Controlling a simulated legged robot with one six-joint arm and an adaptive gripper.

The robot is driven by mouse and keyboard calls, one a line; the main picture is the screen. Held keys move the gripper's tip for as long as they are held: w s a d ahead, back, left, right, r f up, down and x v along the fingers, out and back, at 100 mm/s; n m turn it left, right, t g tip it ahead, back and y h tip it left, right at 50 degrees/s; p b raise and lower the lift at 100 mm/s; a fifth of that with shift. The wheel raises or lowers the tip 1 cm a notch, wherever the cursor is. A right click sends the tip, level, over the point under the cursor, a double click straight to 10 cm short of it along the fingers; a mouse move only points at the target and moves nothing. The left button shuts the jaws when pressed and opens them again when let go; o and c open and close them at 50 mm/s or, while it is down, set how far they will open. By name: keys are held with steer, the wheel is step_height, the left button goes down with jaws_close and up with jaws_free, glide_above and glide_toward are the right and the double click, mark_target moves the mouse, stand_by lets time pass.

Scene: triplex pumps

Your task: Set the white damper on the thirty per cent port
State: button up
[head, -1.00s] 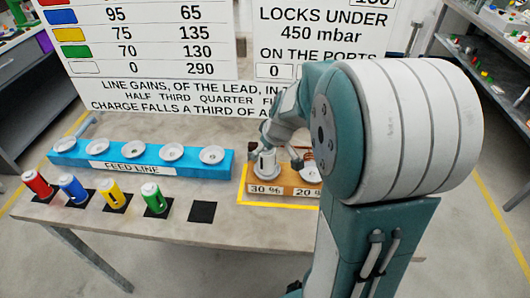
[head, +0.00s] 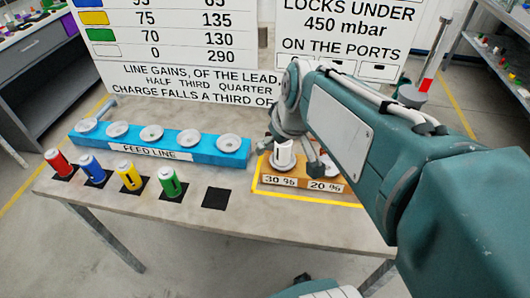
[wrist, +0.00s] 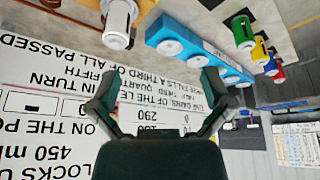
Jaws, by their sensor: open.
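The white damper (head: 284,154) stands upright on the port marked 30 % (head: 281,181) of the orange-brown block, at its left end. I cannot tell whether it is fully seated. In the head view my gripper is around or just in front of it, partly hiding it. The damper also shows at the top of the wrist view (wrist: 118,18), apart from the fingers. In that view my gripper (wrist: 160,78) is open and empty between its fingertips. The 20 % port (head: 327,171) beside it is partly hidden by my gripper.
A blue feed line block (head: 160,152) with several pale round ports lies left. Red (head: 57,162), blue (head: 92,169), yellow (head: 130,177) and green (head: 170,182) dampers stand on black pads in front. One black pad (head: 214,198) is empty. A sign board (head: 180,50) stands behind.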

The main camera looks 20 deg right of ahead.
steer(key=s+a+m, duration=0.1)
steer(key=s+a, duration=0.4)
steer(key=s, duration=0.3)
steer(key=shift+s+f+t, duration=0.25)
steer(key=shift+s+t, duration=0.1)
steer(key=shift+t, duration=0.05)
steer(key=shift+a, duration=0.15)
steer(key=shift+c, duration=0.3)
